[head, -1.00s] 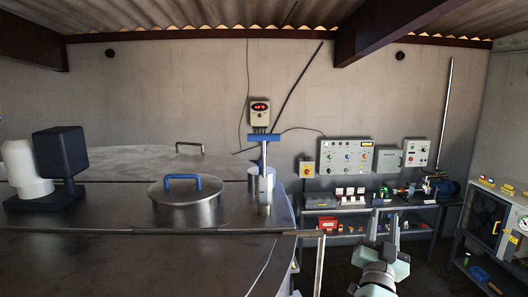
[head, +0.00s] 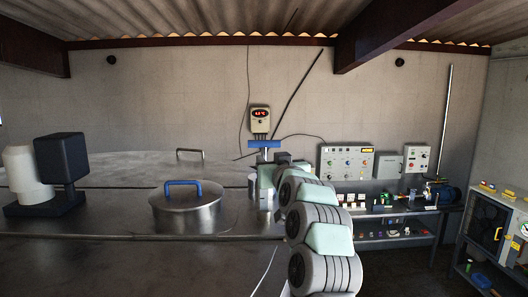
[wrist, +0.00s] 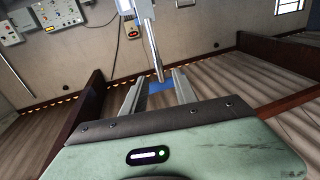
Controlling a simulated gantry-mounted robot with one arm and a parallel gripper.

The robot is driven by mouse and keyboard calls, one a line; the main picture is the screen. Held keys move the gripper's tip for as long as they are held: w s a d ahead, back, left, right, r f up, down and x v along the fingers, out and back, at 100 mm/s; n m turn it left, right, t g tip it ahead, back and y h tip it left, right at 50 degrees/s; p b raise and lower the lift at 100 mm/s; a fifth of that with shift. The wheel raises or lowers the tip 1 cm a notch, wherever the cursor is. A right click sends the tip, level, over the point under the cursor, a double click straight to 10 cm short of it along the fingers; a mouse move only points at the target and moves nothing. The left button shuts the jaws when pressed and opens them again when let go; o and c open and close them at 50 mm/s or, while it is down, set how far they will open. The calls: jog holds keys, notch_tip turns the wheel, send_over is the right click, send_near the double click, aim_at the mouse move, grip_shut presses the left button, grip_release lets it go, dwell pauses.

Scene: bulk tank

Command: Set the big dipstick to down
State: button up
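The big dipstick has a blue T-shaped handle (head: 264,144), which stands well above the tank top in the head view. In the wrist view, which is turned nearly upside down, its steel rod (wrist: 150,40) runs down from the top edge to the blue handle (wrist: 160,87). My gripper (wrist: 158,76) has its two fingers apart, one on each side of the rod near the handle. A gap seems to show on both sides, so it looks open. In the head view my arm hides the rod's lower part.
The steel tank top (head: 110,250) fills the left, with a lidded hatch (head: 187,213) and a dark motor box (head: 61,158). A red-digit display (head: 260,114) hangs on the wall behind the dipstick. Control panels (head: 346,163) and a bench stand at the right.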

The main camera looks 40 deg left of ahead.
aim_at(265, 155)
jog(key=p+x, duration=0.2)
jog(key=x, duration=0.4)
jog(key=shift+r, duration=0.2)
jog(key=shift+w+a+f+p, duration=0.1)
jog(key=shift+w+a+p, duration=0.2)
jog(key=shift+w, duration=0.05)
jog(key=shift+c, duration=0.3)
grip_shut()
dwell(0.8)
